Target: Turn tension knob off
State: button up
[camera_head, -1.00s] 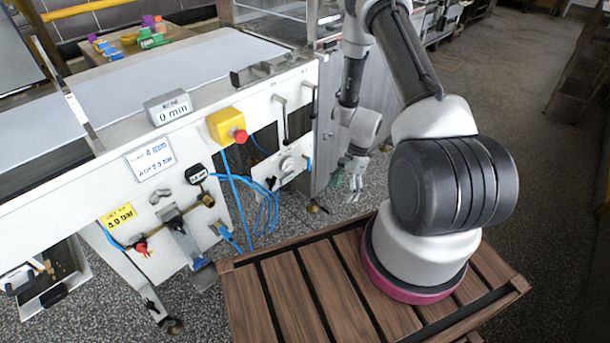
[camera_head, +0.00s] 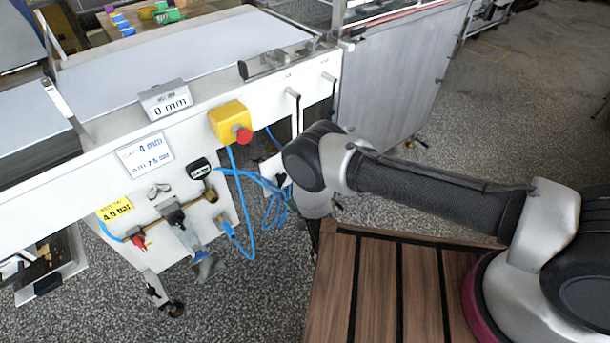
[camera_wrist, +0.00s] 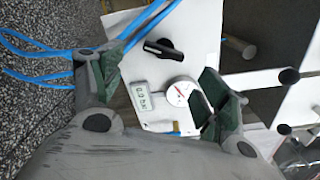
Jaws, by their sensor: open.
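In the wrist view a black knob (camera_wrist: 163,48) with a bar-shaped grip sits on a white panel (camera_wrist: 198,30). Its bar lies slightly tilted from level in that picture. No label on it is readable, so I cannot tell for sure that it is the tension knob. Beside it are a small display reading about 0.0 bar (camera_wrist: 145,97) and a round dial gauge (camera_wrist: 179,93). My gripper (camera_wrist: 159,74) is open and empty, its fingers spread to either side of the knob and gauge, apart from the knob. In the head view my arm hides the gripper and knob.
Blue hoses (camera_wrist: 35,45) run close to one finger in the wrist view. The white machine side (camera_head: 75,190) carries a yellow box with a red button (camera_head: 230,122), a valve handle (camera_head: 185,228) and levers. A slatted wooden top (camera_head: 385,290) lies under my arm.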

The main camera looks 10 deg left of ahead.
aim_at(283, 180)
jog(key=shift+y, duration=0.3)
jog(key=x, duration=0.7)
jog(key=shift+a+r, duration=0.15)
jog(key=shift+a, duration=0.25)
jog(key=shift+c, duration=0.4)
jog(key=c, duration=1)
